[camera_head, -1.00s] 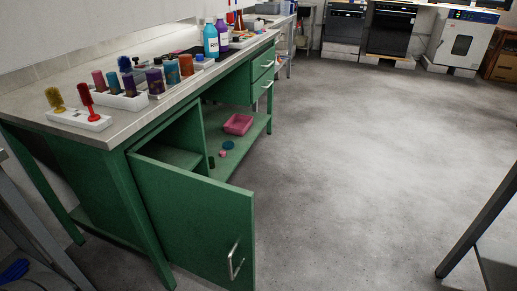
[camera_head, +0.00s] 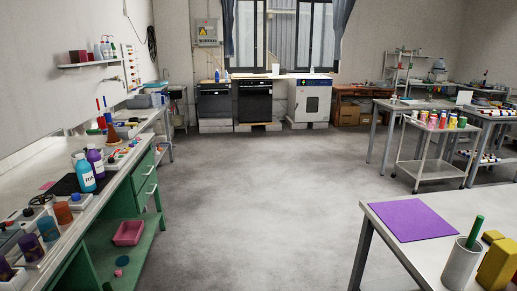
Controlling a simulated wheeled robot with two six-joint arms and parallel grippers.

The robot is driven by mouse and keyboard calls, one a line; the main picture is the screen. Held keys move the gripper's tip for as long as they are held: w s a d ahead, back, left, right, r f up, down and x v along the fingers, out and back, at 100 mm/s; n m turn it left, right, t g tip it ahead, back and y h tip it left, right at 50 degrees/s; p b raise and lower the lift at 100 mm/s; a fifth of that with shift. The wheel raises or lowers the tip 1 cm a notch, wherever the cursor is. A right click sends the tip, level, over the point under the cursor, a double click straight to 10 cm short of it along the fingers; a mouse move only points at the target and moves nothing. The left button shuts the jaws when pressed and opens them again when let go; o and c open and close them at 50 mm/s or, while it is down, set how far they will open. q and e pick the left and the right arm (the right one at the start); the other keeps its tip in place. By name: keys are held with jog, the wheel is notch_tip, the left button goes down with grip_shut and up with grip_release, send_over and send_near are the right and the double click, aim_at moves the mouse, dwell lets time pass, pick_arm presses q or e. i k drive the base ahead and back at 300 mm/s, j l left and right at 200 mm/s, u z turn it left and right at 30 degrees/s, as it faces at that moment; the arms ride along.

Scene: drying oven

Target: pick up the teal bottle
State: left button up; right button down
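A teal bottle (camera_head: 85,174) with a white label and dark cap stands upright on the green bench's top at the left. A purple bottle (camera_head: 96,162) stands right beside it, just behind and to the right. Neither of my grippers is in the head view, so their state is not shown.
The bench (camera_head: 126,175) holds several cups and jars near its front-left end. A pink bin (camera_head: 129,233) sits on its lower shelf. A table with a purple mat (camera_head: 412,221) stands at the right. The grey floor (camera_head: 254,200) between is clear.

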aim_at(83, 169)
jog(key=u, duration=1.5)
